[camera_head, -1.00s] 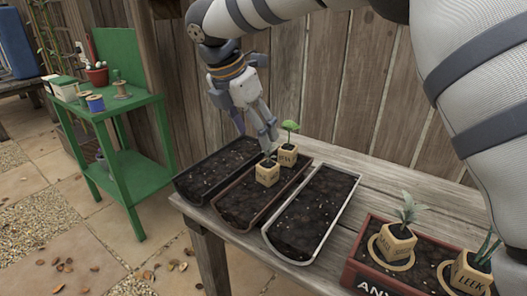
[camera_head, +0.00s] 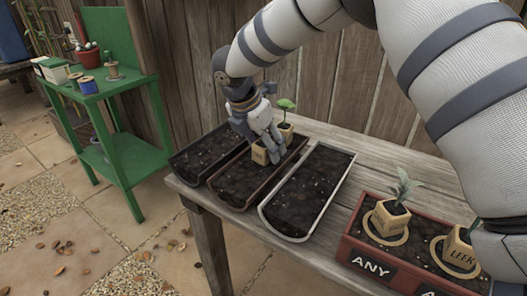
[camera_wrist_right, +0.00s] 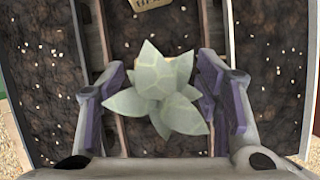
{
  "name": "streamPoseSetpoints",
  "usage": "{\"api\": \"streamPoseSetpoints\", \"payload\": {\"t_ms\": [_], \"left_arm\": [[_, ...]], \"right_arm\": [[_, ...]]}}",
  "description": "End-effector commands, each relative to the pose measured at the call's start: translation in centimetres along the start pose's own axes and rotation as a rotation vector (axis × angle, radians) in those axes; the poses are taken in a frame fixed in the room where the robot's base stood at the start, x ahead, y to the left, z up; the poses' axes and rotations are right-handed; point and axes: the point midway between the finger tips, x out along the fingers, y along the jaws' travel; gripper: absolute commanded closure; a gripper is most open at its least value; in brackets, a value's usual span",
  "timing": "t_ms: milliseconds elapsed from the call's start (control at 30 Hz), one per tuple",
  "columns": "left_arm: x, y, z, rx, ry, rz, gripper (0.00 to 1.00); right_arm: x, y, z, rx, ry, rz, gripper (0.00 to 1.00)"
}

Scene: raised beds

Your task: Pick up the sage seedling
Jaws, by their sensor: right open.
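A small wooden cube pot (camera_head: 261,155) stands in the middle trough. In the right wrist view its seedling, with pale grey-green pointed leaves (camera_wrist_right: 160,92), matches sage, but I cannot read its label. My right gripper (camera_head: 268,150) is down at this pot, its fingers open on either side of the leaves in the wrist view (camera_wrist_right: 160,100). The gripper hides most of the plant in the head view. Whether the fingers touch the pot I cannot tell. My left gripper is out of view.
A second pot with a bright green seedling (camera_head: 286,104) stands close behind. A black trough (camera_head: 205,154) and a bare grey-rimmed trough (camera_head: 310,190) flank the middle one. A red box (camera_head: 352,252) marked ANY holds two potted seedlings, one labelled LEEK (camera_head: 458,250).

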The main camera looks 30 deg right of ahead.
Motion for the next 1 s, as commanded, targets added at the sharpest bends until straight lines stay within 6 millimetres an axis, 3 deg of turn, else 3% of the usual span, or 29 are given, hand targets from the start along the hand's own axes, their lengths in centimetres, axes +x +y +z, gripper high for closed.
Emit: {"api": "streamPoseSetpoints", "payload": {"t_ms": [33, 200, 267, 533, 667, 767, 1000], "left_arm": [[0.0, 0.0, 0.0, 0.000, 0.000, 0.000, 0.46], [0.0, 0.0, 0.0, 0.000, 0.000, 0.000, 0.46], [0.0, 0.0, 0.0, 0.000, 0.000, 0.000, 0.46], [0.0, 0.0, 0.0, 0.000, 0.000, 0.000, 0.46], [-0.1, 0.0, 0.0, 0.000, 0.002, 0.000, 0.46], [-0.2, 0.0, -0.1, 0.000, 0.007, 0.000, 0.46], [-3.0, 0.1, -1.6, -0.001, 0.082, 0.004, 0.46]], "right_arm": [[-0.1, 0.0, 0.0, 0.000, 0.000, 0.001, 0.44], [-0.1, 0.0, 0.0, 0.000, 0.000, 0.000, 0.82], [-0.1, 0.0, 0.0, 0.000, 0.000, 0.000, 0.93], [-0.1, 0.0, 0.0, 0.000, 0.000, 0.000, 0.93], [-1.1, 0.1, 0.5, 0.002, 0.000, 0.003, 0.93], [-2.9, 0.1, 1.2, 0.003, 0.000, 0.005, 0.93], [-11.4, -3.7, 0.4, 0.003, -0.004, 0.017, 0.93]]}}
